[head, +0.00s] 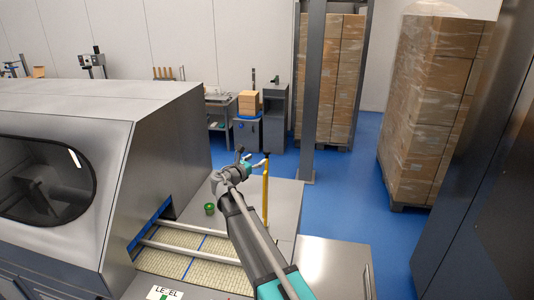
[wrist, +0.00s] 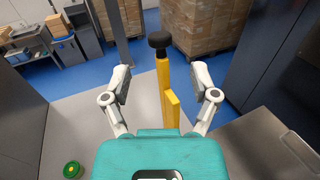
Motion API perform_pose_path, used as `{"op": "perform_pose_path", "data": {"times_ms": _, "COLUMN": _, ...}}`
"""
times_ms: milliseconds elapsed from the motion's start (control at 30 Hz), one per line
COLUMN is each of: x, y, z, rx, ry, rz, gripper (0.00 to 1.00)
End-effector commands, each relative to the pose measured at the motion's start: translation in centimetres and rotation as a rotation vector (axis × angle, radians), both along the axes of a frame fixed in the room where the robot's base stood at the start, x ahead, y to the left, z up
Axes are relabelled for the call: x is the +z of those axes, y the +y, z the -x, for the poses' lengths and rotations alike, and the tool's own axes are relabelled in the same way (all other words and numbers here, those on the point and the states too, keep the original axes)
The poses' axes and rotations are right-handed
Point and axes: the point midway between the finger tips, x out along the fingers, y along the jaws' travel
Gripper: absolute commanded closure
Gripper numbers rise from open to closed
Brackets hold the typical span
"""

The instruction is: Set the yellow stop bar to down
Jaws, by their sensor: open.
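The yellow stop bar (head: 265,194) stands upright on the grey machine top beside the conveyor. In the wrist view the bar (wrist: 164,88) has a black round knob (wrist: 159,41) at its top. My gripper (head: 252,164) is open at the bar's upper part. In the wrist view its two fingers (wrist: 162,83) are spread on either side of the bar, with the knob beyond the fingertips. No clear contact between fingers and bar shows. The bar's foot is hidden behind my gripper body in the wrist view.
A small green round part (head: 209,209) sits on the machine top left of the bar. Conveyor rails (head: 188,254) and a grey machine housing (head: 80,110) lie to the left. Wrapped box stacks (head: 425,105) and a grey post (head: 312,90) stand behind.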

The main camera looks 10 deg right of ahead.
Motion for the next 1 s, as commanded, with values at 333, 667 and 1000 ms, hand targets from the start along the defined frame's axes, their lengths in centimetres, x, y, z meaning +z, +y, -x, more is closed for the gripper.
{"op": "perform_pose_path", "data": {"times_ms": 333, "x": 0.0, "y": -3.5, "z": -4.0, "rx": -0.001, "ry": 0.0, "rz": 0.0, "gripper": 0.23}}
{"op": "perform_pose_path", "data": {"times_ms": 667, "x": 0.0, "y": -5.1, "z": -5.6, "rx": 0.0, "ry": 0.0, "rz": 0.0, "gripper": 0.23}}
{"op": "perform_pose_path", "data": {"times_ms": 1000, "x": 0.0, "y": -5.1, "z": -5.6, "rx": 0.0, "ry": 0.0, "rz": 0.0, "gripper": 0.27}}
